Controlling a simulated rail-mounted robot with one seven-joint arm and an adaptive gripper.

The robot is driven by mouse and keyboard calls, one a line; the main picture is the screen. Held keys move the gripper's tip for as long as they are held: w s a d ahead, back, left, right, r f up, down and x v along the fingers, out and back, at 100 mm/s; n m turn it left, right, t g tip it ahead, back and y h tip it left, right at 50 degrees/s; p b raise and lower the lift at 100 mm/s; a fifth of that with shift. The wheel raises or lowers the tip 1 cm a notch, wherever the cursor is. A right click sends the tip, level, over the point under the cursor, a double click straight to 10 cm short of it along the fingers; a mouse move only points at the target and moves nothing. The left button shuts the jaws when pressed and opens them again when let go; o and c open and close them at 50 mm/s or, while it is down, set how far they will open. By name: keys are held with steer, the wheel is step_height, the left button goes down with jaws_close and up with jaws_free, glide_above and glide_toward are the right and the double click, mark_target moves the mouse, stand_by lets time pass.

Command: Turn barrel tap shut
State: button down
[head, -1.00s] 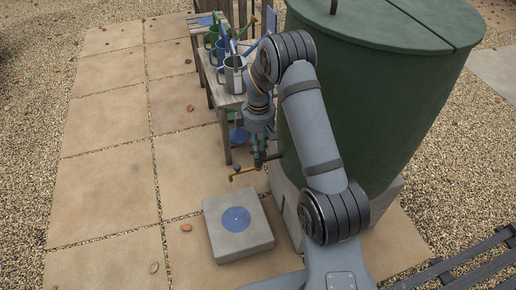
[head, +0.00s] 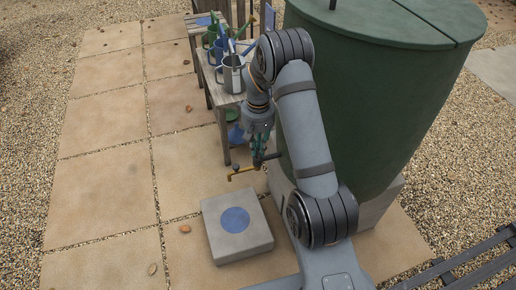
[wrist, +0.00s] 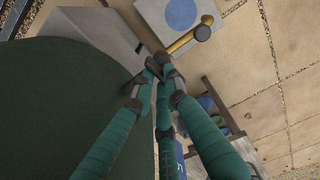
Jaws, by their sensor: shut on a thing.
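The barrel tap (head: 241,175) is a brass spout low on the left side of the dark green barrel (head: 365,100). The tap also shows at the top of the wrist view (wrist: 188,39), with its round end towards the right. My gripper (head: 259,159), with teal fingers, points down right at the tap. In the wrist view, its dark fingertips (wrist: 158,68) are closed together beside the inner end of the brass pipe, shut on the tap. The gripped part, likely the handle, is mostly hidden by the fingers, so its angle is unclear.
A grey block with a blue disc (head: 256,232) stands on the paving below the spout. A wooden bench (head: 230,101) holding several watering cans, including a metal one (head: 232,76), stands behind my gripper. The barrel rests on a pale plinth (head: 376,220).

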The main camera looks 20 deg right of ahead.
steer(key=shift+s+m, duration=0.2)
steer(key=shift+m, duration=0.4)
steer(key=c, duration=1.7)
jaws_free()
steer(key=shift+w, duration=0.1)
steer(key=shift+c, duration=0.2)
steer(key=shift+r, duration=0.1)
steer(key=shift+w+r, duration=0.1)
steer(key=shift+r, duration=0.2)
step_height(320, 180, up, 11)
steer(key=shift+r, duration=0.15)
step_height(320, 180, down, 12)
steer(key=shift+f, duration=0.1)
